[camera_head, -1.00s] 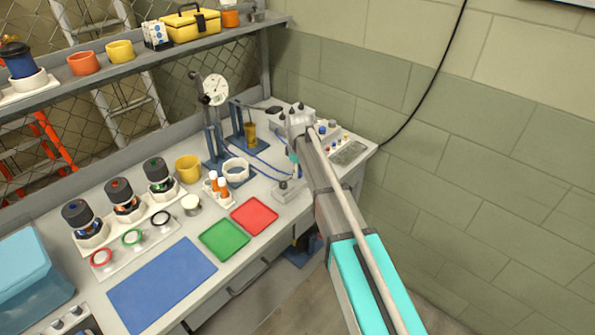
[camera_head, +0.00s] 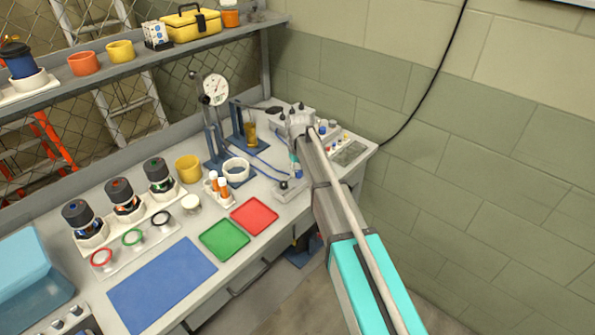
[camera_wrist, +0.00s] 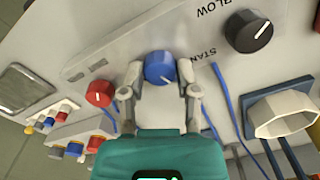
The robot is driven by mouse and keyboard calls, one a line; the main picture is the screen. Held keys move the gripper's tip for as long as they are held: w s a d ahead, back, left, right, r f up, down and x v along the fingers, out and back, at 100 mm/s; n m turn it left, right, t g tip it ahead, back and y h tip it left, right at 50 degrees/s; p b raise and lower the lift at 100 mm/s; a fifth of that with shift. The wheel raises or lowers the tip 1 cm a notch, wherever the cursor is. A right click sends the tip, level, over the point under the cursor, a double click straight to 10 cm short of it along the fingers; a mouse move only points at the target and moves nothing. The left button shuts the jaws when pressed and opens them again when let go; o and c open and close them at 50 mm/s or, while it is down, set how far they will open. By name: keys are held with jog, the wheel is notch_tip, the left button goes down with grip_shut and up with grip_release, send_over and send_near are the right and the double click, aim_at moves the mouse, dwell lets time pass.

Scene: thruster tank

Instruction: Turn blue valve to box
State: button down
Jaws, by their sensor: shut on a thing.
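The blue valve knob (camera_wrist: 158,66) sits on a light grey panel (camera_wrist: 110,35) in the wrist view, with a white pointer line toward its lower right. My gripper (camera_wrist: 161,75) has one finger on each side of the knob and is shut on it. A label reading "STAN", partly cut off, is right of the knob. In the head view my arm reaches to the panel at the bench's far right end; it hides the knob and most of the gripper there.
A red knob (camera_wrist: 99,93) is close left of my gripper, and a black knob (camera_wrist: 248,32) is at upper right. A white cup in a blue stand (camera_wrist: 283,115) is at right. Blue tubes (camera_wrist: 222,92) run nearby. A dial gauge (camera_head: 215,89) stands left of my arm.

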jog(key=m, duration=0.3)
jog(key=shift+w+m, duration=0.1)
jog(key=shift+m, duration=0.2)
dwell(0.4)
jog(key=shift+c, duration=1.7)
grip_release()
jog(key=shift+r, duration=0.1)
